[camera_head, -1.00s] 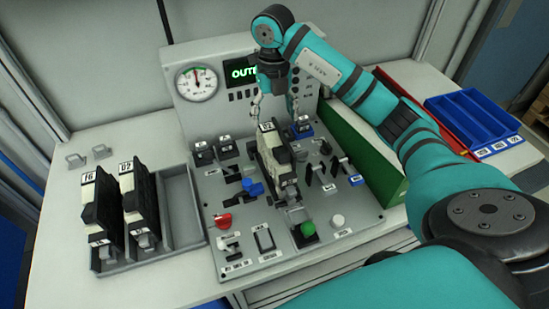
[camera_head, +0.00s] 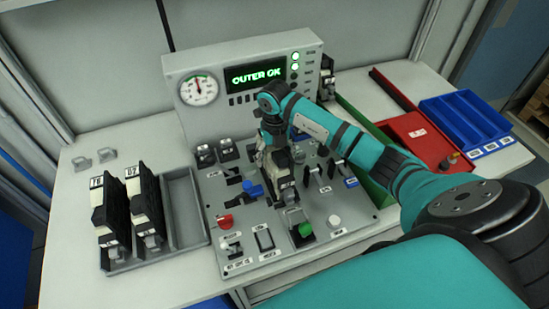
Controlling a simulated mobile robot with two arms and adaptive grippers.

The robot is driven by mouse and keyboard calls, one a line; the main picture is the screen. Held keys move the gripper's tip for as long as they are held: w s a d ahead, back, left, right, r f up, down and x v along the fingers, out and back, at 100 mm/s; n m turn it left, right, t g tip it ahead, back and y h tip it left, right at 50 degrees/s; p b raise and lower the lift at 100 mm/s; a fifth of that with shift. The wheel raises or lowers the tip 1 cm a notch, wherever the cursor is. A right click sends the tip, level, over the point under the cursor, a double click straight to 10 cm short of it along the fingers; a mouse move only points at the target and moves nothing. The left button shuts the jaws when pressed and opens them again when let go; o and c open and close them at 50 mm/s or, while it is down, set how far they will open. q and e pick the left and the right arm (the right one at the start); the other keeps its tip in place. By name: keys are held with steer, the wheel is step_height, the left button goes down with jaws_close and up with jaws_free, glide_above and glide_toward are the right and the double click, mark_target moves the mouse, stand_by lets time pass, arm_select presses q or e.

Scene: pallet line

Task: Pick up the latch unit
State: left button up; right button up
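A black and cream unit (camera_head: 286,188) stands in the middle of the control panel, and I take it as the latch unit. Two similar units, one labelled 07 (camera_head: 148,205) and one to its left (camera_head: 110,215), stand in the grey tray at left. My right gripper (camera_head: 270,152) points down at the top of the panel unit and hides its upper part. The fingertips are hard to make out, so I cannot tell whether they grip it. My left gripper is not in view.
The control panel (camera_head: 290,245) carries switches, a red knob (camera_head: 225,221) and a green button (camera_head: 305,229). The display (camera_head: 255,75) reads OUTER OK beside two lit green lamps. The grey tray (camera_head: 185,215) has a free slot. Red (camera_head: 405,130) and blue (camera_head: 465,118) bins stand at right.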

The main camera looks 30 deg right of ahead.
steer(key=shift+w, duration=0.1)
steer(key=shift+c, duration=0.5)
steer(key=c, duration=1.5)
steer(key=shift+o, duration=0.2)
step_height(320, 180, up, 9)
steer(key=b, duration=0.3)
step_height(320, 180, up, 10)
steer(key=p, duration=0.6)
steer(key=shift+r, duration=0.15)
